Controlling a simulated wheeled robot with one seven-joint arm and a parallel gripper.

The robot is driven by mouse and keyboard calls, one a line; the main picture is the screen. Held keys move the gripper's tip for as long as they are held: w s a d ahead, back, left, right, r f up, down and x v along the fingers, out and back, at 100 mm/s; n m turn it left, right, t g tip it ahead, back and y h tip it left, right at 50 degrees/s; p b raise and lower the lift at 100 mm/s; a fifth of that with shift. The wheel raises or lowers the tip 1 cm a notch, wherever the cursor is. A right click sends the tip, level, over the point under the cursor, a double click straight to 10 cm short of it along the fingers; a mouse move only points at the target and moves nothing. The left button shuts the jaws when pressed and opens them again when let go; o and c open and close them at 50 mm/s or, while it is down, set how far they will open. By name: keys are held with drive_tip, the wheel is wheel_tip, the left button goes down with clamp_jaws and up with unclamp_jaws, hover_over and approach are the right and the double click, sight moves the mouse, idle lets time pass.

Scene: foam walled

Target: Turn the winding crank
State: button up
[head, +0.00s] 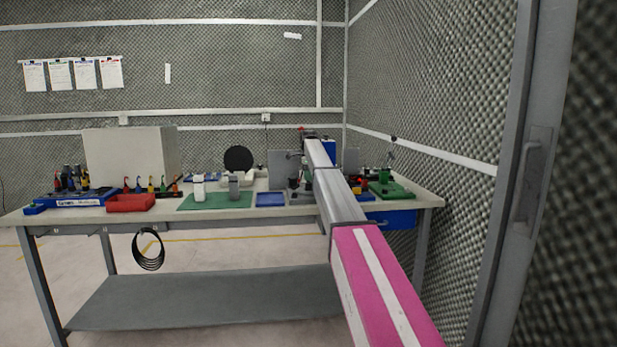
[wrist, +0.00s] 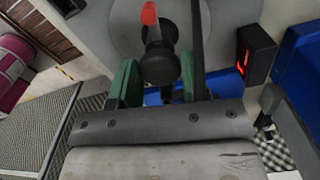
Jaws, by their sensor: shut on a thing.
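In the wrist view the winding crank shows as a dark round knob (wrist: 160,66) with a red-tipped part (wrist: 149,14) just beyond it, in front of a pale grey disc (wrist: 185,25). My gripper (wrist: 158,80) has its two green-padded fingers on either side of the knob and is shut on it. The crank's arm and shaft are mostly hidden behind the knob and fingers. In the head view my arm reaches over the right part of the workbench (head: 95,214) and hides the gripper and most of the crank.
A small black box with a red lit display (wrist: 256,52) stands right of the crank, near a blue thing (wrist: 300,55). On the bench are a red tray (head: 130,203), a green mat (head: 215,201) and a blue tray (head: 270,199). A foam wall (head: 440,110) stands close at right.

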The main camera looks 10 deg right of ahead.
drive_tip(key=shift+m, duration=4)
drive_tip(key=shift+m, duration=0.6)
drive_tip(key=o, duration=0.9)
drive_tip(key=shift+r, duration=0.1)
wheel_tip(320, 180, up, 11)
drive_tip(key=shift+f, duration=0.2)
